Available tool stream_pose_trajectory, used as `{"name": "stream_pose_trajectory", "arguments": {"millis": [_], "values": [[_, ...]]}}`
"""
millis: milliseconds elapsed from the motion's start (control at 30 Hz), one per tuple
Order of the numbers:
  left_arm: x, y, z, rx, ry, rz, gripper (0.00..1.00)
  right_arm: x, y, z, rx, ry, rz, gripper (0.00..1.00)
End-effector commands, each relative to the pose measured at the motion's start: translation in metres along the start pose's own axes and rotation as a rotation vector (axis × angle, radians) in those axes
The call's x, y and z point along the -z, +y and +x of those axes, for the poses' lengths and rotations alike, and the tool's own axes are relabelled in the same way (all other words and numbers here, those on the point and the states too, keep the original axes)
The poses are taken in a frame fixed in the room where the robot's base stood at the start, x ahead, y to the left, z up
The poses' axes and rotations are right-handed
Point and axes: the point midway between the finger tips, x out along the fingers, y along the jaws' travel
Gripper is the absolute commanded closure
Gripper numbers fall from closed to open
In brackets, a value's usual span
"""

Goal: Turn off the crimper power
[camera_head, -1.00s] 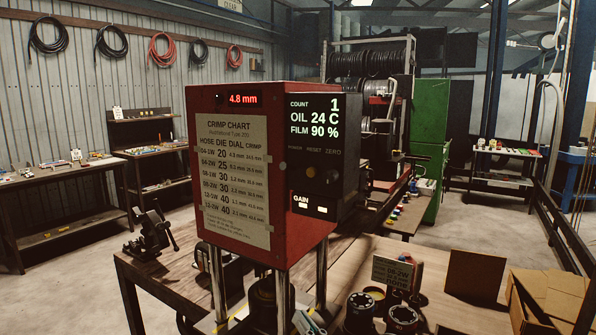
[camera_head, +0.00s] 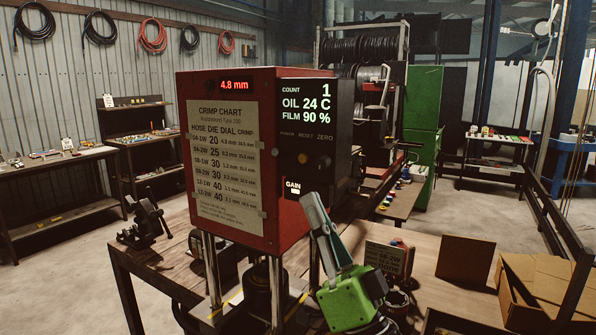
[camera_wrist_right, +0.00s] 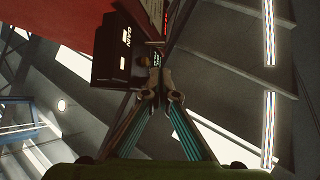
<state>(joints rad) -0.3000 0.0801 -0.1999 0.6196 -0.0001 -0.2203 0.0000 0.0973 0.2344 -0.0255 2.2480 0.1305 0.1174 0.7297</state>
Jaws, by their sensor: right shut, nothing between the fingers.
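The crimper (camera_head: 250,100) is a red box on metal posts, with a paper crimp chart on its front. Its black control panel (camera_head: 312,150) faces right, with a lit display and small POWER, RESET and ZERO labels above several dim controls. Two lit GAIN keys sit low on the panel; one is now covered. My right gripper (camera_head: 313,200) is shut and empty, its fingers pointing up just in front of the panel's lower part. In the right wrist view, the closed fingertips (camera_wrist_right: 155,82) are beside the black panel (camera_wrist_right: 115,50). Contact cannot be told. My left gripper is out of view.
The crimper stands on a wooden workbench (camera_head: 425,250) with a small vise (camera_head: 148,222) at left. A sign (camera_head: 387,258) and dies stand right of the gripper, with an open cardboard box (camera_head: 535,285) beyond. A green cabinet (camera_head: 422,110) stands behind.

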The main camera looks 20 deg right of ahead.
Motion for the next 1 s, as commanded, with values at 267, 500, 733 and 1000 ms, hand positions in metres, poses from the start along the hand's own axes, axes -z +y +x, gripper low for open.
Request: {"name": "stream_pose_trajectory", "arguments": {"millis": [267, 500, 733, 1000], "values": [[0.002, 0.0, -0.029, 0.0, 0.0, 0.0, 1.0, 0.004, -0.002, 0.05, 0.001, 0.001, 0.0, 1.0], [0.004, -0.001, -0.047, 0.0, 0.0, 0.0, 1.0, 0.002, -0.001, 0.086, 0.0, 0.0, 0.001, 1.0], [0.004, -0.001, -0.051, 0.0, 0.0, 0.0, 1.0, 0.0, 0.0, 0.097, -0.001, -0.001, 0.0, 1.0], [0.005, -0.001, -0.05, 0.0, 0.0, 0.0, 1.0, 0.0, 0.0, 0.096, -0.001, -0.001, 0.0, 1.0]]}}
